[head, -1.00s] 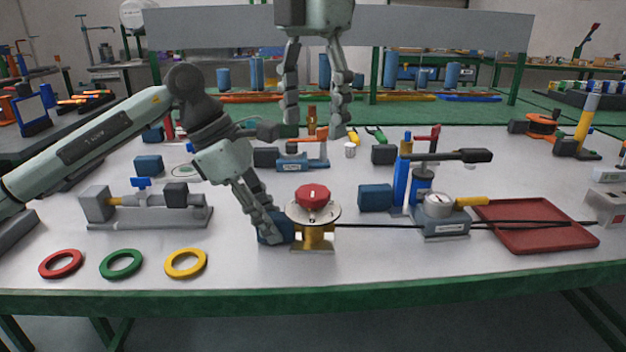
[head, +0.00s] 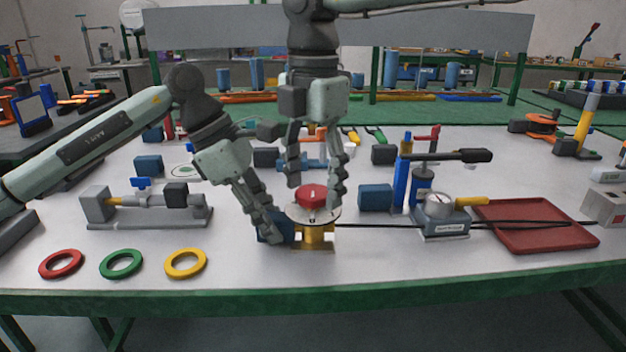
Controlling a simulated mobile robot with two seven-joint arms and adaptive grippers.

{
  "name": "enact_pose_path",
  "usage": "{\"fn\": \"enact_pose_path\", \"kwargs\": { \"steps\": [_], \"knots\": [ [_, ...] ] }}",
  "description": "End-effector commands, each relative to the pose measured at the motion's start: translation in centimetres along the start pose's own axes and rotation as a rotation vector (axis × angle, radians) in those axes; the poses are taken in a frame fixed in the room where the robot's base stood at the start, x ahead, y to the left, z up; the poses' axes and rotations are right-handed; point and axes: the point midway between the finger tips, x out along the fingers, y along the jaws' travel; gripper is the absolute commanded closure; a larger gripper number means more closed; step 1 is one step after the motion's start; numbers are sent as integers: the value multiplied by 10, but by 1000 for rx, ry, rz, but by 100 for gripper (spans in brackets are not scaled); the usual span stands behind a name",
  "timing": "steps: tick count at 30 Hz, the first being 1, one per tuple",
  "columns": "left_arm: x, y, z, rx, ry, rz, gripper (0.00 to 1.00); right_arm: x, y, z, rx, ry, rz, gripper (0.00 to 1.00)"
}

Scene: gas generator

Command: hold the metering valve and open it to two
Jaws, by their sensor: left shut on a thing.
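The metering valve has a red knob (head: 312,197) on a pale round dial and a brass body (head: 316,238), near the front middle of the table. A dark blue block (head: 270,228) is at the left side of the body. My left gripper (head: 274,237) is shut on the valve at this block, and its fingers partly hide it. My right gripper (head: 315,200) points down from above, with its fingers spread on either side of the red knob. It looks open, and I cannot tell whether the fingers touch the knob. The number at the pointer is too small to read.
A gauge unit (head: 441,217) with a black hose stands to the right, beside a red tray (head: 535,228). A grey fixture (head: 150,210) stands to the left. Red, green and yellow rings (head: 185,263) lie at the front left. The front right of the table is clear.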

Motion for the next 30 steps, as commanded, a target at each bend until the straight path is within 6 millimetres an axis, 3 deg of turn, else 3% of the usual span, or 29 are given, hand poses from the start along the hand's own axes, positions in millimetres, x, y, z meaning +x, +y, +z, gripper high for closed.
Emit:
{"fn": "enact_pose_path", "kwargs": {
  "steps": [1,11,20,30],
  "knots": [
    [0,0,1,1,-1,0,100,0,0,0,0,0,0,46],
    [0,0,1,1,-1,0,100,0,0,0,0,0,0,85],
    [0,0,1,1,-1,0,100,0,0,-1,-46,2,0,85],
    [0,0,0,1,-1,0,100,0,0,-1,-276,4,0,85]
  ]
}}
